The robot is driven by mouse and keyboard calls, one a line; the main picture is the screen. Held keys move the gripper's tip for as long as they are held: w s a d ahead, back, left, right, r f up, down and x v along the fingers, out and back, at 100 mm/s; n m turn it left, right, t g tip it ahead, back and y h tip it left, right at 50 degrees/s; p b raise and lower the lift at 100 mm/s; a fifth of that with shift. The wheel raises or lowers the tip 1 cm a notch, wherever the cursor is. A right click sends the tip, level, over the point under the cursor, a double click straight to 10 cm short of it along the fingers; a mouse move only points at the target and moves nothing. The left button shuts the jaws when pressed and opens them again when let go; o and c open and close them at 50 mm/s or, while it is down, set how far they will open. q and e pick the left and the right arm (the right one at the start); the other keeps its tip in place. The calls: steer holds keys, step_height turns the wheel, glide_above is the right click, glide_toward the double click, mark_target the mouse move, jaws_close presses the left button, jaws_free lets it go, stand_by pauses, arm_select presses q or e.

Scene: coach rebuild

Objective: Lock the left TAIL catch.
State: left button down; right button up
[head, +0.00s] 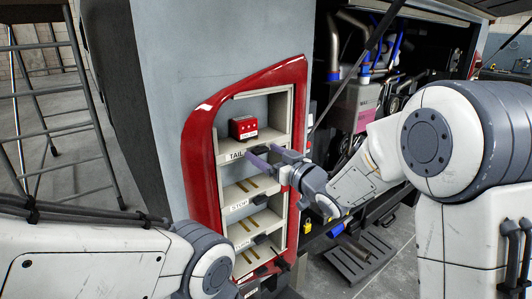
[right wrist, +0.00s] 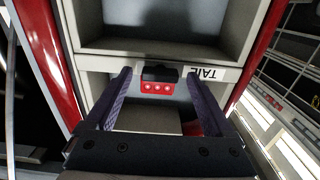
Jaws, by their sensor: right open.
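The TAIL compartment is the top bay of the red-framed rack (head: 187,150) in the head view, with a TAIL label (head: 235,155) on its shelf edge. A red block with light dots (head: 243,129) sits in that bay; it also shows in the right wrist view (right wrist: 157,88). My right gripper (head: 262,158) is at the shelf edge beside the label. In the right wrist view its two purple fingers are open, apart on either side of a small black catch (right wrist: 160,74). Whether they touch it I cannot tell. The head view mostly hides this catch behind the gripper. My left gripper is out of view.
Lower bays carry a STOP label (head: 238,206) and other black catches (head: 261,199). An open engine bay with pipes (head: 350,45) lies to the right. A ladder (head: 50,110) stands at the left. My left arm fills the lower left.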

steer(key=shift+c, duration=0.3)
steer(key=c, duration=1.3)
steer(key=shift+f+n+b, duration=0.15)
steer(key=shift+n+b, duration=0.25)
steer(key=shift+b, duration=0.25)
steer(key=shift+s+a+n+b, duration=0.1)
steer(key=shift+n+b, duration=8.5)
steer(key=shift+b, duration=0.3)
